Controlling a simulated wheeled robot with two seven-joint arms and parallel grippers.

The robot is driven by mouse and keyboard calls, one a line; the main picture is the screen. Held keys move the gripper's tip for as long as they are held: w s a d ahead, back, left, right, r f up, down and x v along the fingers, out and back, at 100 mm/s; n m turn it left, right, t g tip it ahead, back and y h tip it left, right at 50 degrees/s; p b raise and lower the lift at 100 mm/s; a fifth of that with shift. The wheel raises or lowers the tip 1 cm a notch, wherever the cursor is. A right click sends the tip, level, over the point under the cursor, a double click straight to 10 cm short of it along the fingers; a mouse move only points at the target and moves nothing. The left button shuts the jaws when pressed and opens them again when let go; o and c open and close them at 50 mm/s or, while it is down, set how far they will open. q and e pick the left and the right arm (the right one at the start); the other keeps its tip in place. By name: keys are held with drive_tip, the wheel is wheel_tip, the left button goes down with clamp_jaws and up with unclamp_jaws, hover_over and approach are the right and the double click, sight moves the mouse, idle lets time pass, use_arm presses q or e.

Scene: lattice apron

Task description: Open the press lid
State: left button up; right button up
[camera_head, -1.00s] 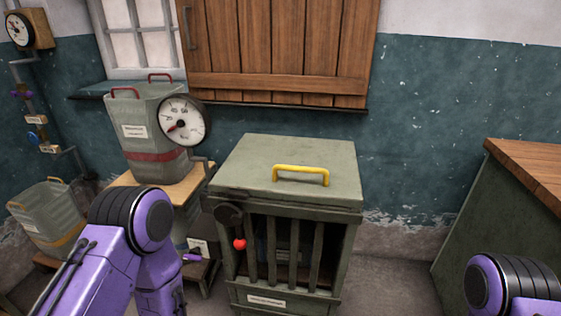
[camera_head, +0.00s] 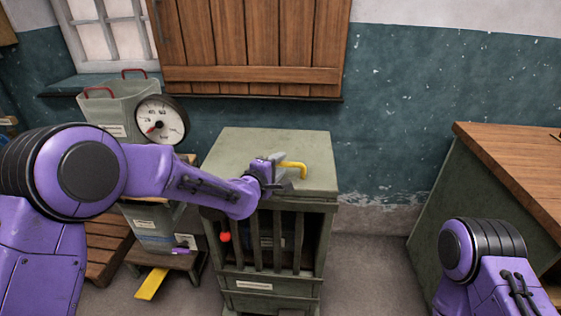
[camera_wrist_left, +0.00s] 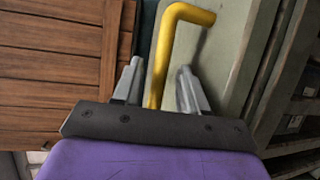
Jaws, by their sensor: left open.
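The press is a grey-green box with a flat lid (camera_head: 250,145) and a barred front (camera_head: 268,240). A yellow bar handle (camera_head: 297,167) stands on the lid, partly hidden by my left gripper. My left gripper (camera_head: 284,178) is at the handle's left part, just over the lid. In the left wrist view the handle (camera_wrist_left: 183,14) passes between the two open grey fingers (camera_wrist_left: 160,88), with space on both sides. The lid is down on the box. A red knob (camera_head: 225,237) hangs at the front left. My right arm shows at the lower right, its gripper out of view.
A dial gauge (camera_head: 161,120) and a grey bin (camera_head: 115,108) stand left of the press. A wooden-topped counter (camera_head: 515,165) is at the right. A wooden shutter (camera_head: 250,50) is on the wall behind. Floor between press and counter is clear.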

use_arm(q)
drive_tip(key=shift+w+d+f, duration=0.15)
drive_tip(key=shift+w+d, duration=0.1)
drive_tip(key=shift+w, duration=0.35)
clamp_jaws()
drive_tip(key=w+r+n+g+p, duration=0.1)
drive_tip(key=w+r+g+p, duration=0.2)
drive_tip(key=r+p, duration=0.5)
drive_tip(key=w+r+n+g+y+p, duration=0.1)
drive_tip(key=w+r+g+p, duration=0.2)
drive_tip(key=w+r+p, duration=0.3)
drive_tip(key=shift+r+g+p, duration=0.3)
drive_tip(key=shift+r+p, duration=1.1)
drive_tip(key=shift+p, duration=1.2)
drive_tip(key=shift+w, duration=0.1)
